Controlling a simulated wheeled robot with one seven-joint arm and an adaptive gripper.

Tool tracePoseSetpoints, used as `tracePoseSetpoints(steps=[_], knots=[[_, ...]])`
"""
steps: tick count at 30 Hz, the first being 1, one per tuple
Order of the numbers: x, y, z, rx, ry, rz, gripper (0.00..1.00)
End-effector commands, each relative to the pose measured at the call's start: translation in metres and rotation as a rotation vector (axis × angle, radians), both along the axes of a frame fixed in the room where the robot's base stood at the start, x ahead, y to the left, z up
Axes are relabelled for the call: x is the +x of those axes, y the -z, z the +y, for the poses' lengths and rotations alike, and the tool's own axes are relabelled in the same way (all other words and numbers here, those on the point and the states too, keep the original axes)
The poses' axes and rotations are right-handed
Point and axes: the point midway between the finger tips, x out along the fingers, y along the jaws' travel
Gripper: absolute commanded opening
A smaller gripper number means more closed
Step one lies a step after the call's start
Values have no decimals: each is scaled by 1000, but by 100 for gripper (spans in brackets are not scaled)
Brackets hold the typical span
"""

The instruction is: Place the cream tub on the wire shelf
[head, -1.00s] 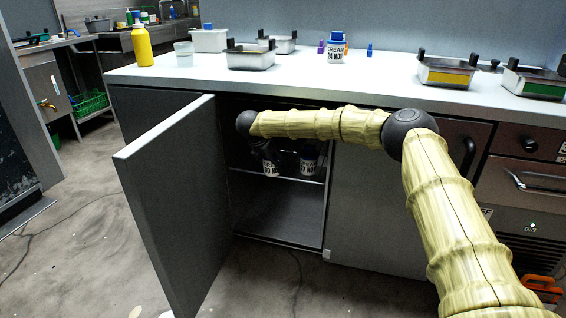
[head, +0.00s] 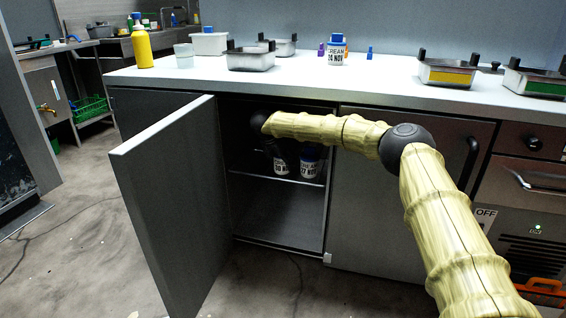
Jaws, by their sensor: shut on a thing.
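My gripper (head: 276,151), dark and partly in shadow, reaches into the open cabinet and is shut on a tub (head: 281,167) with a white label that seems to read "30 NOV". The held tub is upright at the wire shelf (head: 252,175); I cannot tell whether its base touches the wires. A second tub (head: 308,164), with a blue lid and a "27 NOV" label, stands on the shelf just right of it. Another blue-lidded tub (head: 336,52), labelled "CREAM 24 NOV", stands on the counter. My fingertips are too dark to make out clearly.
The cabinet door (head: 170,200) stands open to the left of the opening. The counter (head: 310,75) above holds a yellow bottle (head: 141,45) and metal pans (head: 251,60). The shelf's left part and the cabinet floor (head: 280,215) look clear.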

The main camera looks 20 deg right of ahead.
Motion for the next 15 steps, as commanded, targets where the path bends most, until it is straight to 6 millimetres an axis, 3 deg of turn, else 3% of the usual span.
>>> tracePoseSetpoints(steps=[4, 5, 8, 15], knots=[[0, 1, 0, 0, 0, 0, 27], [0, 2, 0, 0, 0, 0, 65], [0, 2, 0, 0, 0, 0, 82], [0, 2, 0, 0, 0, 0, 82]])
